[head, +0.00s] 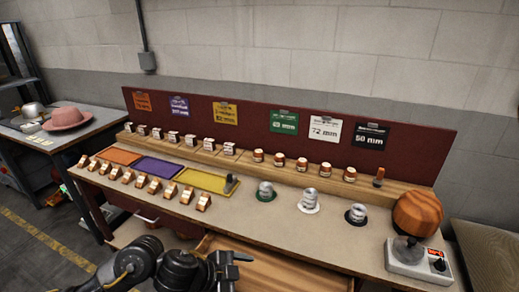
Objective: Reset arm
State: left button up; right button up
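My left arm comes in from the lower left, in front of the workbench (330,243). Its gripper (238,264) is at the bottom centre, before the bench's front edge and near an open wooden drawer (275,270). Its fingers look apart, with nothing seen between them. My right gripper is not in view. On the bench's right end, a round wooden hat block (418,213) sits on a white device (410,258) with a dark knob.
Orange (121,156), purple (158,167) and yellow (205,180) mats lie on the bench, with several small wooden blocks around them. Several metal cylinders stand on the right. Coloured labels hang on the red backboard (260,108). A pink hat (66,117) lies on the left table (90,121).

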pick_arm(q)
jog(key=s+a+f+n+y, duration=0.55)
jog(key=s+a+n, duration=0.25)
jog(key=s+a, duration=0.3)
jog(key=s+a+f+n+y, duration=0.4)
jog(key=s+a+f+n, duration=0.35)
jog(key=s+a, duration=0.35)
notch_tip(320, 180, down, 32)
jog(key=s+r+g+b, duration=0.1)
jog(key=s+g+b, duration=0.1)
jog(key=b, duration=0.3)
jog(key=s+a+f+b, duration=0.1)
jog(key=s+f, duration=0.6)
jog(key=f, duration=0.1)
jog(key=s+a+f+b, duration=0.2)
jog(key=s+f, duration=0.5)
jog(key=f, duration=0.2)
jog(key=shift+s+a+f+g, duration=0.15)
jog(key=shift+s+a+g, duration=0.1)
jog(key=shift+a+g, duration=0.05)
